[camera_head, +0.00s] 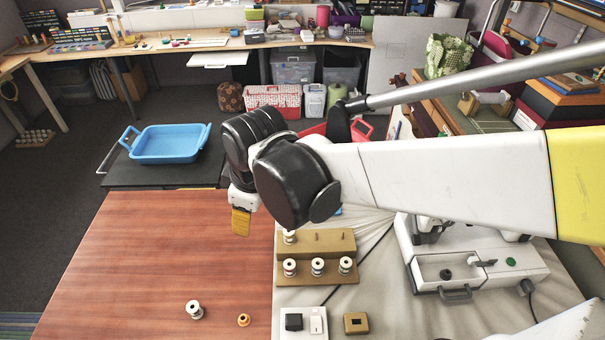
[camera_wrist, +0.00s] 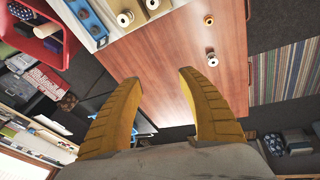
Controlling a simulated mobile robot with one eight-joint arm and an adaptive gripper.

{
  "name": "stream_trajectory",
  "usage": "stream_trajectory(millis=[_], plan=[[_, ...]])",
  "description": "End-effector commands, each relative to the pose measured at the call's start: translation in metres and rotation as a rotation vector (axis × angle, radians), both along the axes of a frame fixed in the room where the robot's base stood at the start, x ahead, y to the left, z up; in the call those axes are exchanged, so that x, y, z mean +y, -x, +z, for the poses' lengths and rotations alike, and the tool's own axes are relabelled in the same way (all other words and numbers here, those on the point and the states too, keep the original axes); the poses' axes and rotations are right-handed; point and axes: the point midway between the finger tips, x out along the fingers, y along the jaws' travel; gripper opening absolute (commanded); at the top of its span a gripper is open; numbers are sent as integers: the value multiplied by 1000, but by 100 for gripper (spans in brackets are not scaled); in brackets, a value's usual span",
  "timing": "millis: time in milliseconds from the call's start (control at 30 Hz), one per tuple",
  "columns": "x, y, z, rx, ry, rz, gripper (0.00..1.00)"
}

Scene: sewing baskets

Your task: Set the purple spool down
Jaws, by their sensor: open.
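My gripper (camera_head: 241,222) hangs above the far part of the red-brown table (camera_head: 140,250). In the wrist view its two yellow fingers (camera_wrist: 158,77) are spread apart with nothing between them. I cannot make out purple on any spool. My gripper is well apart from both.
A wooden stepped rack (camera_head: 335,243) with several white spools stands right of the table on a pale cloth. A white sewing machine (camera_head: 530,275) is further right. A blue tray (camera_head: 168,145) sits on a dark surface behind the table. The table's left and middle are clear.

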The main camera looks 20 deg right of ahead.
Motion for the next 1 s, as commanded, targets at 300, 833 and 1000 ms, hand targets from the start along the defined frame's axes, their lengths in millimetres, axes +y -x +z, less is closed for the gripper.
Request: stream_trajectory(millis=[300,833,1000], plan=[[-124,58,42,-172,-253,-722,47],[-156,80,44,-240,-364,-964,47],[-156,80,44,-239,-363,-963,47]])
